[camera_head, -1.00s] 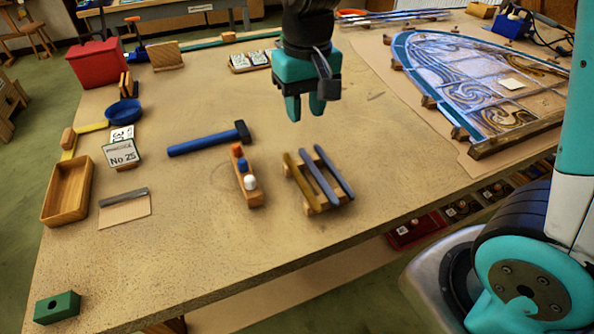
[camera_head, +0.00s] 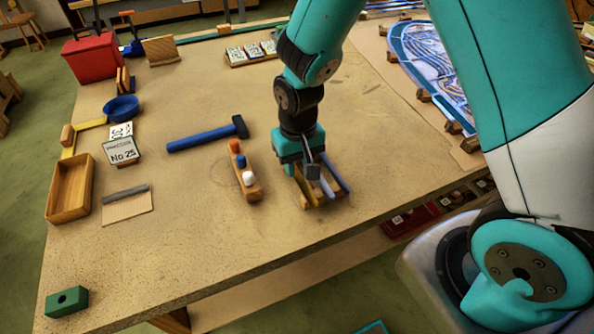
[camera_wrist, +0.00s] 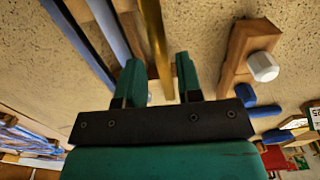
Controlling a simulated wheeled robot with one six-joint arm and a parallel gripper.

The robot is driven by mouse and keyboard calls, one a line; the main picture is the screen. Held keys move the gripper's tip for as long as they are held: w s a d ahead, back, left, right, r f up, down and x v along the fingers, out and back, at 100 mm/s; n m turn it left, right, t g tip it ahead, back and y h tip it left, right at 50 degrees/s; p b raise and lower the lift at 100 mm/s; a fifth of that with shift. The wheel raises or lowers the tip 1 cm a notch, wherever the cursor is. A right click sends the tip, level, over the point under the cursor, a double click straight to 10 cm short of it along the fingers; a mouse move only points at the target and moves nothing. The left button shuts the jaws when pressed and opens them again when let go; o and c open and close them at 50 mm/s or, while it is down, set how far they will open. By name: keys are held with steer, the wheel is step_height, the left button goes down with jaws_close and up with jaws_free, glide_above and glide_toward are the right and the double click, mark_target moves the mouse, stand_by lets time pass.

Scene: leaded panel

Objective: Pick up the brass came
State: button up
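The brass came (camera_head: 303,188) is a thin yellow-gold bar, the leftmost of the bars lying on a small wooden rack (camera_head: 328,201). In the wrist view the brass came (camera_wrist: 154,38) runs between my two green fingers, with a gap on each side. My gripper (camera_head: 303,172) is over the rack, pointing down, and hides the came's far part. In the wrist view my gripper (camera_wrist: 158,68) is open. Two blue-grey cames (camera_head: 337,178) lie on the rack beside the brass one.
A wooden block with coloured pegs (camera_head: 244,175) stands close to the left of the rack. A blue-handled hammer (camera_head: 200,139) lies behind it. The table's front edge is near the rack. Bare tabletop lies to the front left.

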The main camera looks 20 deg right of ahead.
mark_target(297, 175)
steer(key=shift+f, duration=1.2)
jaws_close()
steer(key=shift+r, duration=0.1)
